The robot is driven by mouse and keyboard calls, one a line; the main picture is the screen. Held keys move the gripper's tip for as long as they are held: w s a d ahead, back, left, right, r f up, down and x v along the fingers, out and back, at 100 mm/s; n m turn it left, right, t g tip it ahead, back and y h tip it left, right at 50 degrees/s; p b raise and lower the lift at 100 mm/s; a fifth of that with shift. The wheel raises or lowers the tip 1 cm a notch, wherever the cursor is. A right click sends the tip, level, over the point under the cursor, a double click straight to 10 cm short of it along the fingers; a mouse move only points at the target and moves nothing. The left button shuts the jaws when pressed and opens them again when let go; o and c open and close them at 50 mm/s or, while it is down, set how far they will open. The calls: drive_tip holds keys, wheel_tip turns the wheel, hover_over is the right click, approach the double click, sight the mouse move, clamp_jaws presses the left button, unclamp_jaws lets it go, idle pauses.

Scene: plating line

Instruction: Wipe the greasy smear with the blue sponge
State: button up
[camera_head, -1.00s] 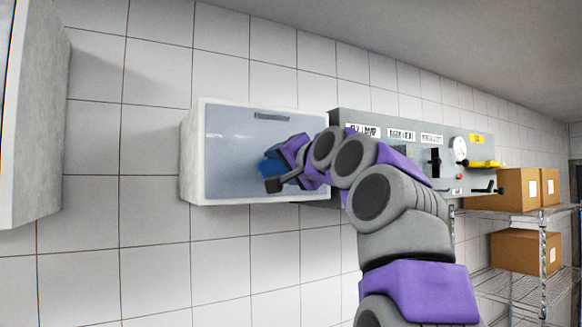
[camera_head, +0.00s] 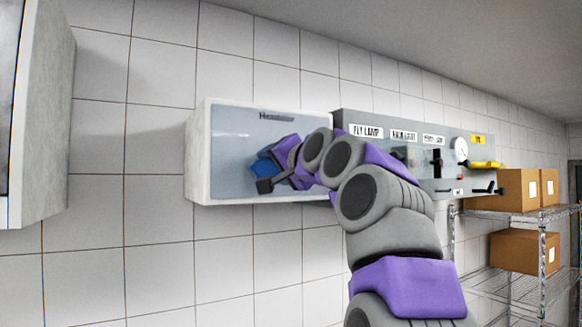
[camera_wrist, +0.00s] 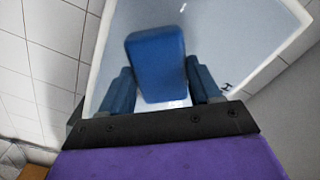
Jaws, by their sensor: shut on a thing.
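My gripper (camera_head: 266,174) is shut on the blue sponge (camera_wrist: 156,62), which sits between the two fingers in the wrist view. In the head view the blue sponge (camera_head: 261,168) is partly hidden by my gripper. It is in front of the pale blue-grey front panel (camera_head: 228,150) of a white wall box. I cannot tell whether it touches the panel. I cannot make out the greasy smear clearly in either view. A small white mark (camera_wrist: 183,7) shows on the panel at the top of the wrist view.
A grey control panel (camera_head: 411,160) with labels, a gauge and a yellow handle is on the wall right of the box. Another cabinet (camera_head: 46,110) hangs at far left. Wire shelves (camera_head: 500,285) with cardboard boxes (camera_head: 525,251) stand at right.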

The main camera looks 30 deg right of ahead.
sight(259, 163)
drive_tip(key=a, duration=0.3)
drive_tip(key=shift+w+a+r, duration=0.15)
drive_tip(key=shift+w+r, duration=0.05)
drive_tip(key=shift+r, duration=0.05)
drive_tip(key=shift+w+d, duration=0.1)
drive_tip(key=shift+d, duration=0.15)
drive_tip(key=shift+d+p, duration=2.5)
drive_tip(key=shift+d, duration=5)
drive_tip(key=a+b, duration=0.1)
drive_tip(key=a, duration=1.1)
drive_tip(key=shift+w+a+f, duration=0.1)
drive_tip(key=shift+w, duration=0.05)
drive_tip(key=shift+a, duration=0.1)
drive_tip(key=shift+d+f, duration=0.15)
drive_tip(key=shift+d, duration=0.45)
